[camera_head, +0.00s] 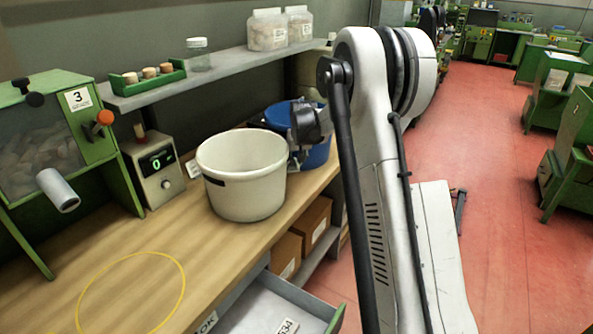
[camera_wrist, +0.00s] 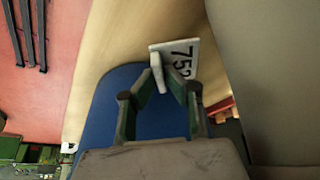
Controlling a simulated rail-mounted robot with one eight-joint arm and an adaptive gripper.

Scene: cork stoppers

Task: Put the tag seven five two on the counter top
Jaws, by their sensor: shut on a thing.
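The white tag 752 (camera_wrist: 184,58) shows in the wrist view, its black digits turned sideways. My gripper (camera_wrist: 163,78) is shut on the tag's near edge, with its two green fingers meeting there. Behind the tag lies the wooden counter top (camera_wrist: 118,42), and the blue tub (camera_wrist: 108,115) is below the fingers. I cannot tell whether the tag touches the counter. In the head view my gripper (camera_head: 298,152) is at the blue tub (camera_head: 318,152), right of the white bucket; the tag is hardly visible there. The counter top (camera_head: 215,240) runs along the left.
A white bucket (camera_head: 242,180) stands close beside my gripper. A shelf (camera_head: 225,70) with jars runs above. The counter inside the yellow ring (camera_head: 130,255) is clear. An open drawer (camera_head: 265,305) juts out in front.

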